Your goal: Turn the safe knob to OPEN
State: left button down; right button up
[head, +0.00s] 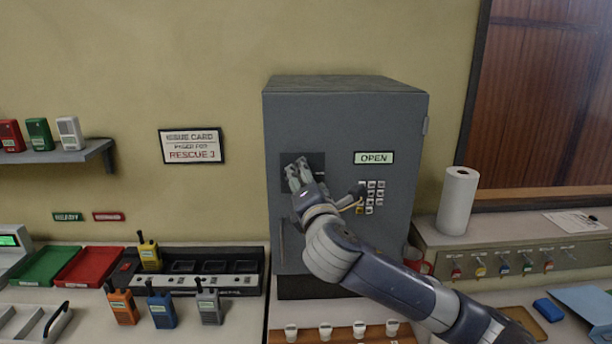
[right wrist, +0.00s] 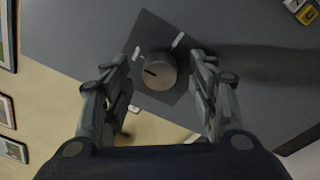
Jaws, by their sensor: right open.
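The grey safe (head: 345,115) stands upright against the wall, with a lit OPEN sign (head: 374,158) on its front. The round dark safe knob (right wrist: 160,70) sits on a dark square plate (right wrist: 150,25) in the right wrist view, with a dark pointer line on its face. Pale marks lie around it on the plate. My right gripper (head: 299,174) is open in front of the plate. In the right wrist view its fingers (right wrist: 163,78) stand on either side of the knob, apart from it. In the head view the gripper hides the knob. My left gripper is out of view.
A keypad (head: 371,196) is right of the knob, near my right wrist. A vertical handle (head: 281,240) is below the plate. Radios (head: 162,310) and a charger rack (head: 190,284) stand left. A paper roll (head: 457,202) stands right. White cups (head: 325,330) are in front.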

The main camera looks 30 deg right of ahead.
jog(key=shift+x, duration=0.75)
jog(key=c, duration=1.1)
jog(key=shift+a, duration=0.1)
jog(key=shift+f, duration=0.15)
jog(key=shift+a+f+m+h+b, duration=0.1)
jog(key=shift+m+h+b, duration=0.25)
jog(key=shift+m+b, duration=1.85)
jog(key=shift+f+m+h+b, duration=0.1)
jog(key=shift+m+h+b, duration=0.15)
jog(key=shift+m, duration=3.9)
jog(key=shift+a+f+m+h+b, duration=0.1)
jog(key=shift+m+h+b, duration=0.3)
jog(key=shift+m+b, duration=1.75)
jog(key=shift+m+p, duration=1)
jog(key=shift+m, duration=0.2)
